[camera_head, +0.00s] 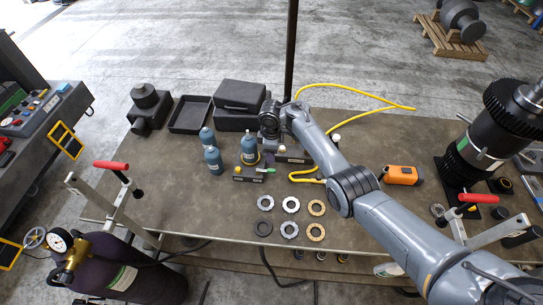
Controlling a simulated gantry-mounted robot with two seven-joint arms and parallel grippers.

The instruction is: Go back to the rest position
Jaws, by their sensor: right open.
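My right arm reaches in from the lower right across the table (150,205). Its gripper (269,151) points down near the table's middle, just right of a blue-grey bottle (249,152) with a yellow band at its base. The jaws are small and partly hidden by the wrist; they are open, and I see nothing held between them. Small dark blocks, one with a green part (264,170), lie close by. My left gripper is not in view.
Two more blue bottles (214,161) stand left. Black cases (240,94) and a tray (190,114) are behind. Several rings (291,204) lie in front. An orange tool (401,175), a yellow hose (370,98) and a large transmission assembly (495,125) are right.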

